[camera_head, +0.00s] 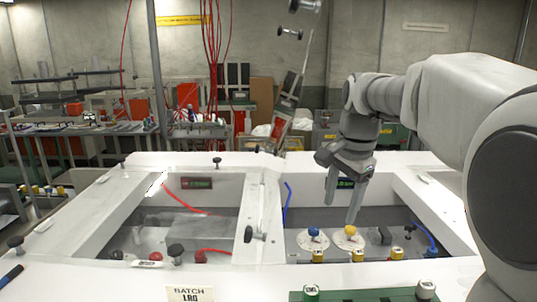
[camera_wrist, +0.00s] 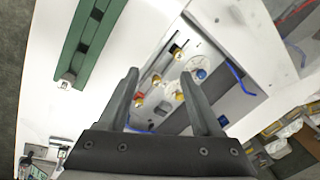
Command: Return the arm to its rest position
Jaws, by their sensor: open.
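My arm (camera_head: 455,90) reaches in from the right in the head view. My gripper (camera_head: 343,205) hangs over the right compartment of the white bench, fingers pointing down. Its two fingers stand apart with nothing between them. In the wrist view my gripper (camera_wrist: 163,95) also shows open and empty, with the compartment floor beyond. The fingertips are above the round discs with the blue knob (camera_head: 313,231) and the yellow knob (camera_head: 351,231), apart from them. How high they are above the discs I cannot tell exactly.
The white bench (camera_head: 80,215) has raised walls and a central divider (camera_head: 262,205). The left compartment (camera_head: 190,235) has a clear cover. A green rack (camera_head: 365,295) lies at the front edge, beside the batch label (camera_head: 190,294). Red cables (camera_head: 212,40) hang behind.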

